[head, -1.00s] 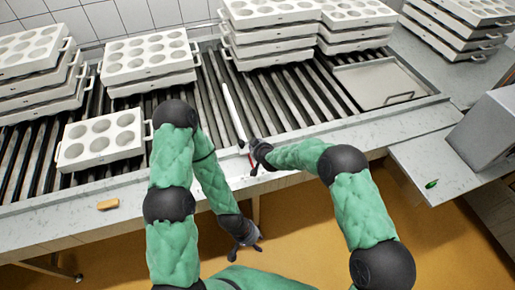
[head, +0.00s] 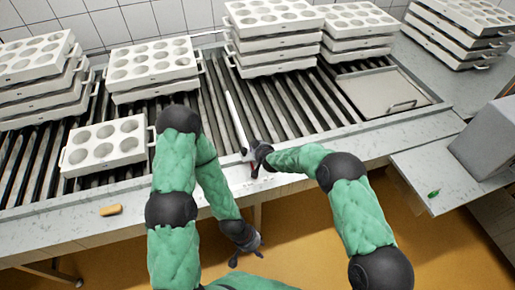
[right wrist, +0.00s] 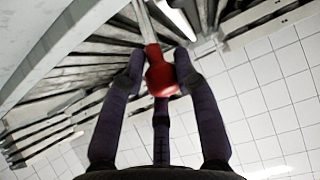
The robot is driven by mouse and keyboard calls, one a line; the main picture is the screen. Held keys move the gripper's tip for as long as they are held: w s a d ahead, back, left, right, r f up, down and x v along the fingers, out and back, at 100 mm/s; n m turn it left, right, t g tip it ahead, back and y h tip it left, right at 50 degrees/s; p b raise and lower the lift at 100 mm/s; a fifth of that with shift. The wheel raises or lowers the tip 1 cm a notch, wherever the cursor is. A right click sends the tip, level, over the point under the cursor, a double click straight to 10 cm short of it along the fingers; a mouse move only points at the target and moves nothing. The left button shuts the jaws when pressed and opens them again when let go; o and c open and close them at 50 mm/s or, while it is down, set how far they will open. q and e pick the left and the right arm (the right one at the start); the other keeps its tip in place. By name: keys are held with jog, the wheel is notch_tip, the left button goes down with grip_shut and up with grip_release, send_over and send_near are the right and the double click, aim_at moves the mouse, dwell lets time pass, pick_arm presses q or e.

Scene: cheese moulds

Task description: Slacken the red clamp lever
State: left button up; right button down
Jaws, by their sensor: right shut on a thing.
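The red clamp lever (right wrist: 160,75) is a rounded red knob in the right wrist view, between the two dark fingers of my right gripper (right wrist: 158,72), which are shut on it. In the head view my right gripper (head: 256,160) is at the front edge of the roller table, at the near end of a long white bar (head: 236,118). Only a speck of red shows there; the hand hides the rest of the lever. My left gripper (head: 246,256) hangs low in front of the table, over the floor, its fingers spread and empty.
Stacks of white moulds (head: 273,42) stand along the back of the roller table (head: 285,100). A single mould (head: 105,144) lies at the left, a flat tray (head: 380,90) at the right. A small tan block (head: 111,210) lies on the front ledge. A grey box (head: 487,135) stands far right.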

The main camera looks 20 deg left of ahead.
jog(key=c, duration=1)
grip_release()
jog(key=shift+w+a+r, duration=0.15)
jog(key=shift+w+r, duration=0.4)
jog(key=shift+r, duration=0.05)
jog(key=shift+o, duration=0.2)
jog(key=shift+a+f, duration=0.1)
jog(key=shift+f, duration=0.25)
jog(key=shift+s, duration=0.1)
jog(key=shift+s, duration=0.1)
jog(key=shift+s, duration=0.1)
jog(key=v, duration=1.1)
jog(key=shift+s+d+r, duration=0.15)
jog(key=shift+d+r, duration=0.1)
